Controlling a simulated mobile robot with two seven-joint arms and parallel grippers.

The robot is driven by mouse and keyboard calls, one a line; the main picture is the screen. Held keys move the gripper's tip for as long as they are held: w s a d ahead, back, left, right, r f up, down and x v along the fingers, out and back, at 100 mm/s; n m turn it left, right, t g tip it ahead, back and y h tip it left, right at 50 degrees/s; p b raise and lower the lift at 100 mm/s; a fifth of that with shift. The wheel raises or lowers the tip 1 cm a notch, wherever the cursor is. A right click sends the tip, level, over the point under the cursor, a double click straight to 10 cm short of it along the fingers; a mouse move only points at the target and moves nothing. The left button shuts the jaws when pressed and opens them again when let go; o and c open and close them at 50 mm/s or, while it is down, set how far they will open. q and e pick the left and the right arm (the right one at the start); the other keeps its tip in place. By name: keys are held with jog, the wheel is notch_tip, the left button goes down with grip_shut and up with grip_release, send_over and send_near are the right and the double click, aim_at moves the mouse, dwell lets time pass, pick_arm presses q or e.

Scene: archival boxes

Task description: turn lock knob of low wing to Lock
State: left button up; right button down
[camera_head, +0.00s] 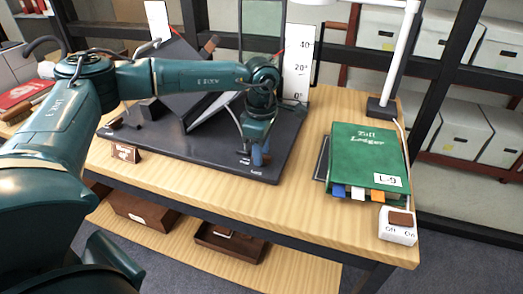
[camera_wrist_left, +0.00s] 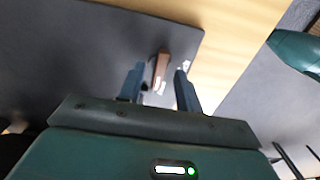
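A dark book cradle stands on the wooden table, with a flat base (camera_head: 190,150) and tilted dark wings (camera_head: 183,85). My left gripper (camera_head: 256,160) points down at the base's front right corner. In the left wrist view the left gripper (camera_wrist_left: 159,70) is open, its two blue-grey fingers apart. A small brown lock knob (camera_wrist_left: 161,66) shows between and just beyond the fingertips, with a gap visible on each side. Small white lettering lies beside it, too small to read. In the head view the gripper hides this knob. My right gripper is not in view.
A white angle scale (camera_head: 298,60) stands behind the cradle. A green ledger (camera_head: 365,155) lies to the right, near a white switch box (camera_head: 398,226) and a lamp post (camera_head: 402,50). A brown label block (camera_head: 126,153) sits at the base's front left. The table front is clear.

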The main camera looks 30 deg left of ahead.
pick_arm(q)
jog(key=shift+f, duration=0.25)
grip_shut()
